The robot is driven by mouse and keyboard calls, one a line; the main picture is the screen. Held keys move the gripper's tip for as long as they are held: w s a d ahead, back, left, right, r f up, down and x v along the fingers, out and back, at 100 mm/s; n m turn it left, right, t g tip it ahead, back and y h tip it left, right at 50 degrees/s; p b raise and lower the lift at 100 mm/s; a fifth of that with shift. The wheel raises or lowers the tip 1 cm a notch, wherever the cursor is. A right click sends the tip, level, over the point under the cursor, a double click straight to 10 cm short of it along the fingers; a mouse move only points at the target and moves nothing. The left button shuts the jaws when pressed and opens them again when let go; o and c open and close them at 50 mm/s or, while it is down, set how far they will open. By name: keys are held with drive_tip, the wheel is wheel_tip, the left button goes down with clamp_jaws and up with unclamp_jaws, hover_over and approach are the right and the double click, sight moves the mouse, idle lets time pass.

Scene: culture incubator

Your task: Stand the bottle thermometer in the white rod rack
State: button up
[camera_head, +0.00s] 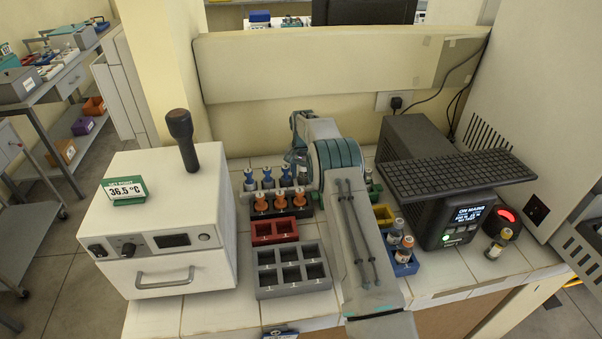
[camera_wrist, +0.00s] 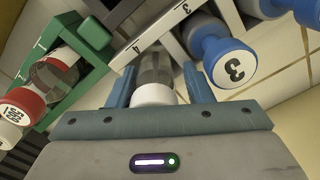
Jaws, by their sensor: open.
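The white rod rack (camera_wrist: 150,36) shows in the wrist view, with the numbers 3 and 4 on its edge. A cylinder with a white cap and a clear grey body, apparently the bottle thermometer (camera_wrist: 154,92), is at the place marked 4. Its body reaches in behind the rack's edge; its lower end is hidden. My gripper (camera_wrist: 160,90) is open, with one finger on each side of it; I cannot tell whether either touches. In the head view my gripper (camera_head: 298,158) is at the back of the bench, largely hidden by my arm, and the thermometer cannot be made out.
Blue-topped rods (camera_head: 267,178) stand left of my gripper, with orange ones (camera_head: 272,200) in front. A red rack (camera_head: 275,241) and an empty grey rack (camera_head: 291,292) are nearer. A green rack (camera_wrist: 62,38) is close by. A white incubator (camera_head: 165,225) stands left.

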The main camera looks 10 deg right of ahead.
drive_tip(key=r, duration=0.4)
drive_tip(key=r+b, duration=0.1)
drive_tip(key=r, duration=0.3)
drive_tip(key=r+b, duration=0.1)
drive_tip(key=r, duration=0.3)
drive_tip(key=shift+s+d, duration=0.25)
drive_tip(key=s+r+n+t, duration=0.2)
drive_tip(key=s+r+n, duration=0.1)
drive_tip(key=s+r, duration=1.55)
drive_tip(key=s+f+n+t, duration=0.1)
drive_tip(key=s+f+n, duration=0.1)
drive_tip(key=s, duration=1.2)
drive_tip(key=s+f+n, duration=0.1)
drive_tip(key=s+f, duration=0.3)
drive_tip(key=s, duration=1)
drive_tip(key=shift+s+a+n+t, duration=0.15)
drive_tip(key=shift+s+n+t, duration=0.05)
drive_tip(key=shift+n+t, duration=0.2)
drive_tip(key=shift+f+b, duration=0.15)
drive_tip(key=shift+b, duration=0.2)
